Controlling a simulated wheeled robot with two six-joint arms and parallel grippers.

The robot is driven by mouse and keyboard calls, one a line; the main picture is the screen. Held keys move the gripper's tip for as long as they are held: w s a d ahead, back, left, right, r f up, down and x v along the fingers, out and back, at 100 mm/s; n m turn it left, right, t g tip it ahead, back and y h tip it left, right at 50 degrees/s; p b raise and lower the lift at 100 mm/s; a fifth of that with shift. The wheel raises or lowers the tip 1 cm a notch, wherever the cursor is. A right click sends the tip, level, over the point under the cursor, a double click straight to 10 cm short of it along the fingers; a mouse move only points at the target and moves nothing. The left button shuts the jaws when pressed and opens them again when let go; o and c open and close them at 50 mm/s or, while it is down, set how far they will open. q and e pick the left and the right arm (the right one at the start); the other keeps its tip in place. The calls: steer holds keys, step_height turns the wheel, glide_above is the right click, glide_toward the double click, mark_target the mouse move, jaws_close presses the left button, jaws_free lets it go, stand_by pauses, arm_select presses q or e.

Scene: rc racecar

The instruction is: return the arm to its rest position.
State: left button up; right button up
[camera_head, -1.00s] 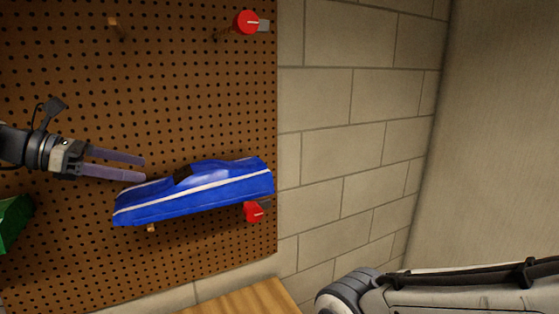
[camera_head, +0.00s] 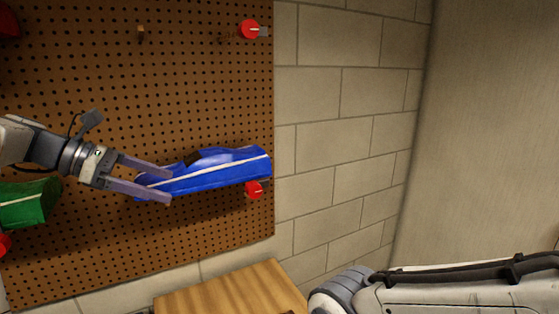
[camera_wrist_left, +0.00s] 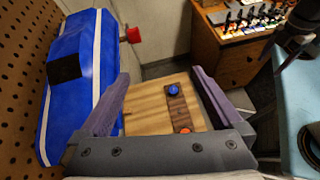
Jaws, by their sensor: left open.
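My left gripper (camera_head: 168,186) comes in from the left in the head view, in front of the left end of a blue car body with a white stripe (camera_head: 220,176). Its two purple fingers are spread apart with nothing between them. In the left wrist view the open fingers (camera_wrist_left: 160,100) frame a wooden surface below, and the blue car body (camera_wrist_left: 75,80) lies to their left against the pegboard. The left finger overlaps the car's edge in that view; I cannot tell whether they touch. My right gripper is out of view.
The brown pegboard (camera_head: 90,255) carries red-ended pegs (camera_head: 249,29) and a green car body (camera_head: 28,203) at left. Below is a wooden tabletop (camera_head: 230,292). The wrist view shows a wooden cabinet with tools (camera_wrist_left: 235,50) and a light blue surface (camera_wrist_left: 300,100) at right.

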arm_select(q)
steer(key=s+d+f+m+g+y+b, duration=0.1)
steer(key=s+d+f+m+g+y, duration=0.15)
steer(key=s+d+f+m, duration=0.45)
steer(key=s+d+f+m+g+y, duration=0.2)
steer(key=s+d+f+m+g, duration=0.15)
steer(key=d+f, duration=0.45)
steer(key=s+d+f+m+y, duration=0.1)
steer(key=s+f+m+y, duration=0.2)
steer(key=s+f+m, duration=0.2)
steer(key=s+d+f+m+t+y+b, duration=0.1)
steer(key=s+f+m, duration=0.4)
steer(key=s+m, duration=0.5)
steer(key=d+m+y, duration=0.1)
steer(key=m+y, duration=0.1)
steer(key=m, duration=0.1)
steer(key=shift+s+d+f, duration=0.15)
steer(key=shift+d+f, duration=0.05)
steer(key=shift+d, duration=0.1)
